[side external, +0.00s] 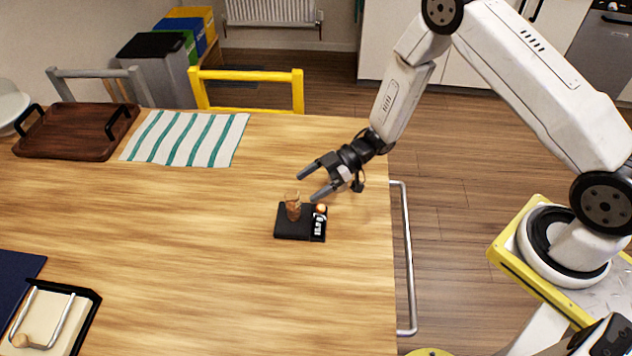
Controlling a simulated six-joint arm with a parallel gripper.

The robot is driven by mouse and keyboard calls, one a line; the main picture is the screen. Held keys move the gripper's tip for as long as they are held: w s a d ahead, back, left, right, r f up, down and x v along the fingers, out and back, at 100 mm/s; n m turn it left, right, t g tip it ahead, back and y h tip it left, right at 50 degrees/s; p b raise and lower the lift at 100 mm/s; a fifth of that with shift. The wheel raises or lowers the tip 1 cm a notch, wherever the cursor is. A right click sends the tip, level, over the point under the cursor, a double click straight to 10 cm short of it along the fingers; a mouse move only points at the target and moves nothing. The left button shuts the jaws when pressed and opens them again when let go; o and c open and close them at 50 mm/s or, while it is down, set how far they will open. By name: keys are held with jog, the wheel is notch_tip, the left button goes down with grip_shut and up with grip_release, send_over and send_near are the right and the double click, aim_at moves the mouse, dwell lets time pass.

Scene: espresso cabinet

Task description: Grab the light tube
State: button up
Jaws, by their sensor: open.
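A small black tray (284,232) lies on the wooden table near its right edge. On it, a clear amber-tinted glass-like tube (293,209) stands upright towards the back left. At the tray's right side is a dark item with white markings (318,226) and an orange-brown round top; its exact shape is too small to tell. My gripper (309,187) is open and empty, with its fingers pointing left, just above and behind the tray. It appears apart from both items. I cannot tell which of the two is the light tube.
A striped cloth (188,138) and a brown handled tray (75,130) lie at the back left. A black-edged holder with metal handles (50,318) sits at the front left. A metal rail (408,260) runs along the table's right edge. The table's middle is clear.

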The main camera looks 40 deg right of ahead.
aim_at(286, 200)
jog(key=shift+x, duration=1.05)
jog(key=shift+a, duration=0.1)
jog(key=shift+x, duration=2.5)
jog(key=shift+f, duration=0.2)
jog(key=shift+s, duration=0.1)
jog(key=shift+c, duration=0.2)
grip_shut()
jog(key=shift+r, duration=0.15)
